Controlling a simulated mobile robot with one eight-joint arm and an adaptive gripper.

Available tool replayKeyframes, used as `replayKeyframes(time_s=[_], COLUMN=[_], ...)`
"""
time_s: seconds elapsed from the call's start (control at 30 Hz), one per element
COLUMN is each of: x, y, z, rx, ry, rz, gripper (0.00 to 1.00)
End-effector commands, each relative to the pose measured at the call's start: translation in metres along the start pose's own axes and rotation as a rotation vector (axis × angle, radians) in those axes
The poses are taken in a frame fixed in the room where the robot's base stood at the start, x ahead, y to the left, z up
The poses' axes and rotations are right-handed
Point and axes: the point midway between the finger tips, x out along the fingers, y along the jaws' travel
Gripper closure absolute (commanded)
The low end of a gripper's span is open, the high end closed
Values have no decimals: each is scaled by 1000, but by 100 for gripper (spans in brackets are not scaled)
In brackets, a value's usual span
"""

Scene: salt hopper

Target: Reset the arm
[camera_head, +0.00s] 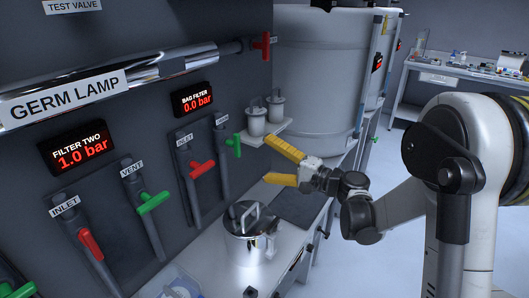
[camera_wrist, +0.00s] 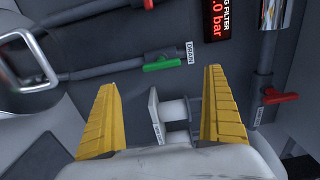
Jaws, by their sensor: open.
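My gripper (camera_head: 267,160) has two yellow fingers, spread apart with nothing between them. It is held above the counter in front of the dark valve panel, pointing left toward the panel. In the wrist view my gripper (camera_wrist: 160,78) is also open, with a wide gap between the fingertips. A green valve handle (camera_head: 234,145) is on the panel beyond the fingertips; a green handle (camera_wrist: 168,63) also shows in the wrist view, apart from the fingers. My arm reaches in from the right, bent at the elbow.
A shiny lidded pot (camera_head: 249,247) stands on the counter below my gripper. Two small canisters (camera_head: 256,123) sit on a white shelf (camera_head: 285,133) behind it. A large tank (camera_head: 315,80) is farther back. Red handles (camera_head: 202,169) line the panel. Floor at right is clear.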

Motion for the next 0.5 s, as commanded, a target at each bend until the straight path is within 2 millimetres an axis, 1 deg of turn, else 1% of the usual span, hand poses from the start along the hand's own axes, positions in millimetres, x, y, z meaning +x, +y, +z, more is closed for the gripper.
replayKeyframes(time_s=[0.07,0.17,0.27,0.3,0.37,0.47,0.5], x=[-1,-7,-22,-31,-47,-80,-95], y=[-2,-7,-10,-9,-8,-3,0], z=[6,21,46,57,72,97,106], rx=[-17,-70,-158,-199,-262,-371,-416], ry=[-1,-2,-5,-7,-8,-11,-12], rz=[28,116,254,317,410,562,622], gripper=[2,2,2,2,2,2,2])
